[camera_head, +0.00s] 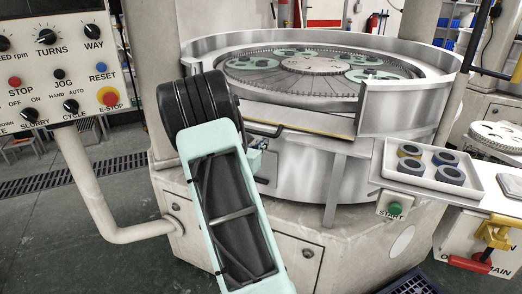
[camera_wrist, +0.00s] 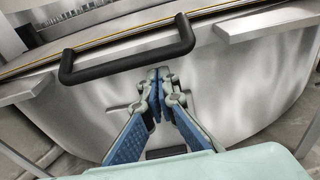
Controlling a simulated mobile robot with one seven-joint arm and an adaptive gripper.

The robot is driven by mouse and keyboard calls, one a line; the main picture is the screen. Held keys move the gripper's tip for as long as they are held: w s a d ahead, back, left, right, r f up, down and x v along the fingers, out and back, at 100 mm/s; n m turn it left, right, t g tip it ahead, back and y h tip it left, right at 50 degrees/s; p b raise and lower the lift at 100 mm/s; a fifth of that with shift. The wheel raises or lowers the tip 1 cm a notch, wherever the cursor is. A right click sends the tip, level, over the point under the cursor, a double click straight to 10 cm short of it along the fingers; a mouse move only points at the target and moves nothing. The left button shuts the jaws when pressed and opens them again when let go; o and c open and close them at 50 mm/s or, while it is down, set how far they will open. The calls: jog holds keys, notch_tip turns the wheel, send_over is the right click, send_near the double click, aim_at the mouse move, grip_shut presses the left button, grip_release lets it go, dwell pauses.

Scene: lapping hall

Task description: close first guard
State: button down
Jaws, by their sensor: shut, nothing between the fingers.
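The guard of the lapping machine is a metal panel with a yellow-edged top (camera_head: 300,119) at the front of the round basin. Its black bar handle (camera_wrist: 128,50) crosses the wrist view above my fingertips, and part of it shows in the head view (camera_head: 265,130) just right of my arm. My gripper (camera_wrist: 158,74) is shut and empty, its tips close below the handle in the picture. I cannot tell whether they touch it. In the head view my arm hides part of the basin's front, and only a little of my gripper (camera_head: 256,160) shows.
The basin's raised rim (camera_head: 410,95) stands right of a low front gap. Green carriers (camera_head: 275,62) lie on the plate inside. A white tray (camera_head: 432,172) with several rings stands at the right, above the green start button (camera_head: 395,209). A control panel (camera_head: 50,65) hangs at the left.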

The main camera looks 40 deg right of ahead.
jog(key=shift+r, duration=0.35)
jog(key=shift+r, duration=0.1)
